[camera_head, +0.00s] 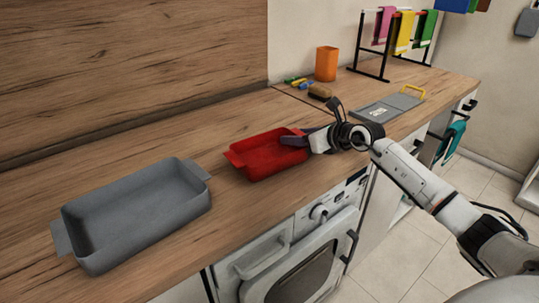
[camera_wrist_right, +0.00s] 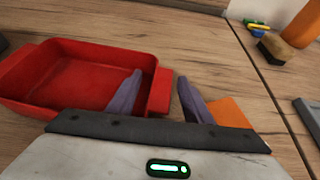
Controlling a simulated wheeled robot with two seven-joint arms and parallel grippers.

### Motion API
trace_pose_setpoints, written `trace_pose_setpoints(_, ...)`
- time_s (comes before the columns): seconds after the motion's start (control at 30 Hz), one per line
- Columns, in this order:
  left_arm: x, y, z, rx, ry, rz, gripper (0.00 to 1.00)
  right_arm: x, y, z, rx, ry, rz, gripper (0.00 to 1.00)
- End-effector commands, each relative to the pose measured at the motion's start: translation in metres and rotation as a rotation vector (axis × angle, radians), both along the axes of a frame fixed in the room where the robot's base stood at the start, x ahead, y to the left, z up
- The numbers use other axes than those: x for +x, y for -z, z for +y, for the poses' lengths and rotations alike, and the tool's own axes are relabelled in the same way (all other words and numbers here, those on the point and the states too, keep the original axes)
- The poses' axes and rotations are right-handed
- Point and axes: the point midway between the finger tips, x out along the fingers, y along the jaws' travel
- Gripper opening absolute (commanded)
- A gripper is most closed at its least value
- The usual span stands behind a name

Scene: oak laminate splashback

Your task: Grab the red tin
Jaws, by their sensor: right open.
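The red tin (camera_head: 262,158) is a rectangular tray with end handles, sitting on the wooden counter. It also shows at the left of the right wrist view (camera_wrist_right: 70,78) and looks empty. My right gripper (camera_head: 297,139) is at the tin's right end. In the right wrist view its open fingers (camera_wrist_right: 158,97) are on either side of the tin's right handle: one finger overlaps the tin's inside, the other is beyond the handle. I cannot tell whether they touch it. My left gripper is in neither view.
A larger grey tin (camera_head: 138,210) stands to the left. An orange cup (camera_head: 326,64), a brush (camera_head: 320,91), a grey board with a yellow handle (camera_head: 385,107) and a towel rack (camera_head: 385,45) are farther back. An orange flat thing (camera_wrist_right: 230,113) lies beside the right finger.

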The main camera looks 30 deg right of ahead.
Motion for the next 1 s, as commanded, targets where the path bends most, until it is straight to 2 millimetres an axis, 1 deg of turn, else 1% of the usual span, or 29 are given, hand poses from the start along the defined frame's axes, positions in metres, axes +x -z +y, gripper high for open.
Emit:
trace_pose_setpoints(0.1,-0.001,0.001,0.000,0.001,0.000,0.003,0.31,0.000,0.000,0.000,0.000,0.000,0.000,0.46)
trace_pose_setpoints(0.13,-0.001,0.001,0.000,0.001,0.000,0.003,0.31,0.000,0.000,0.000,0.000,0.000,0.000,0.42)
trace_pose_setpoints(0.27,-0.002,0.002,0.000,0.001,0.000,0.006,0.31,0.000,0.000,0.000,0.000,0.000,0.000,0.20)
trace_pose_setpoints(0.3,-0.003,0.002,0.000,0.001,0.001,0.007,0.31,0.000,0.000,0.000,0.001,0.000,0.000,0.14)
trace_pose_setpoints(0.4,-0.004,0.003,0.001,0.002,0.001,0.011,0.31,-0.001,0.000,0.000,0.000,0.001,0.000,0.00)
trace_pose_setpoints(0.63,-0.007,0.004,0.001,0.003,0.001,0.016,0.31,0.000,-0.002,-0.001,0.001,0.001,-0.003,0.00)
trace_pose_setpoints(0.73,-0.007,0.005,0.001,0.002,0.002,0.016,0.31,0.000,-0.008,-0.001,0.000,0.001,-0.005,0.00)
trace_pose_setpoints(0.87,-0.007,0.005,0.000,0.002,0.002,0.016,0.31,0.000,-0.028,-0.001,-0.002,0.001,-0.008,0.00)
trace_pose_setpoints(1.0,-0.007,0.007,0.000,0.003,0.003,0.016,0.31,0.000,-0.058,-0.001,-0.002,0.001,-0.008,0.00)
